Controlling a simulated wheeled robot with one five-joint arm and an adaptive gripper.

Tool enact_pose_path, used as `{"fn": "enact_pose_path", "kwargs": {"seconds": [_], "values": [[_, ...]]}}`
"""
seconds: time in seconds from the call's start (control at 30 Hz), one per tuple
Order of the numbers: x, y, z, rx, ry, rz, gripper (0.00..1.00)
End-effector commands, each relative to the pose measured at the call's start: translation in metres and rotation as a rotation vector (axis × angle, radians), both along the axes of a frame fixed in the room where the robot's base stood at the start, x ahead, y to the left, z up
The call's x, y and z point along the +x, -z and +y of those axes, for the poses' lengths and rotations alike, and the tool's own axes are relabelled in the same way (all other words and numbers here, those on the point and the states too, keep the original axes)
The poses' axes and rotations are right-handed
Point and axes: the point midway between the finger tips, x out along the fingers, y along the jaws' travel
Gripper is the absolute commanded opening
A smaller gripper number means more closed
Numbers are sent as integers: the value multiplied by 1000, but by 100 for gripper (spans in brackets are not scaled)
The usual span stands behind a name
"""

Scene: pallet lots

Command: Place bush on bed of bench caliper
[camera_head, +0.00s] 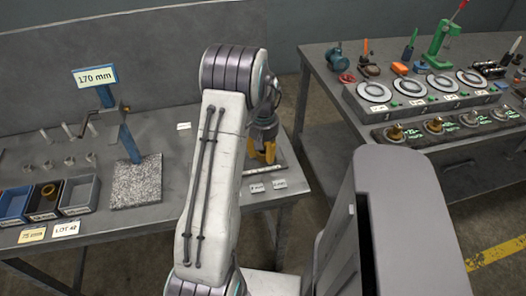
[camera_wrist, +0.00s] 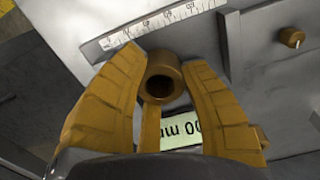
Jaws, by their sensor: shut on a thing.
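The bush (camera_wrist: 165,68) is a short brass-coloured hollow cylinder, its open end facing the wrist camera. My gripper (camera_wrist: 164,80) has yellow fingers shut on the bush, one on either side. The bench caliper (camera_wrist: 228,45) lies beneath, with a white ruled scale (camera_wrist: 150,25), a grey body, a brass knob (camera_wrist: 291,37) and a green display (camera_wrist: 180,132) partly hidden by the fingers. I cannot tell whether the bush touches the bed. In the head view my gripper (camera_head: 264,150) is over the right part of the left bench, and the arm hides much of the caliper there.
The left bench (camera_head: 170,222) carries a stand with a 170 mm sign (camera_head: 95,76), a granite plate (camera_head: 135,185), bins (camera_head: 78,196) and several small metal pieces. A second bench (camera_head: 330,110) stands at right with gauges and tools.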

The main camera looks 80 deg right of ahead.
Motion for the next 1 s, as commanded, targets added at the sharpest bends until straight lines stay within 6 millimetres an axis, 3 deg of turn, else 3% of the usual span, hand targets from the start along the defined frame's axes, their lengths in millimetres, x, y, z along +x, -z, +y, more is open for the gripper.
{"fn": "enact_pose_path", "kwargs": {"seconds": [0.17,0.2,0.23,0.63,1.0], "values": [[0,4,0,-1,0,0,3],[0,3,0,0,0,0,44],[0,3,0,0,0,0,46],[0,-6,0,-1,0,1,46],[0,-67,-1,-4,0,0,46]]}}
